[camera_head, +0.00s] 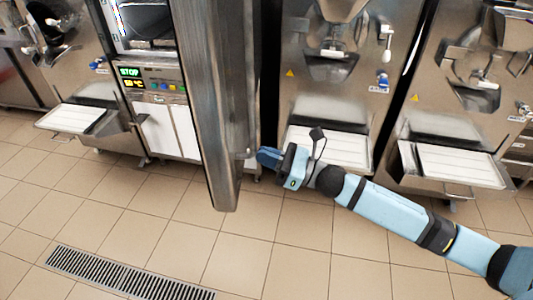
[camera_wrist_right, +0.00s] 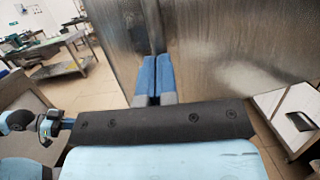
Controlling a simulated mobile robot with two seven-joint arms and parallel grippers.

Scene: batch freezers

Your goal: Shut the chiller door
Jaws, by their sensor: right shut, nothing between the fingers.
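The chiller door (camera_head: 218,110) is a tall brushed-steel slab. It stands open, swung out toward me in the middle of the head view, and shows nearly edge-on. Behind it to the left is the chiller cabinet, with its lit panel (camera_head: 150,80) reading STOP. My right gripper (camera_head: 266,156) is at the right side of the door near its lower end, with its blue fingers shut and empty. In the right wrist view the shut fingertips (camera_wrist_right: 156,72) point at the steel face of the door (camera_wrist_right: 225,50). I cannot tell if they touch it. My left gripper is out of view.
Batch freezers with white trays (camera_head: 330,147) (camera_head: 452,168) stand to the right, and another tray (camera_head: 70,118) is at the left. The tiled floor in front is clear, with a drain grate (camera_head: 125,275). Work tables (camera_wrist_right: 50,45) show behind in the wrist view.

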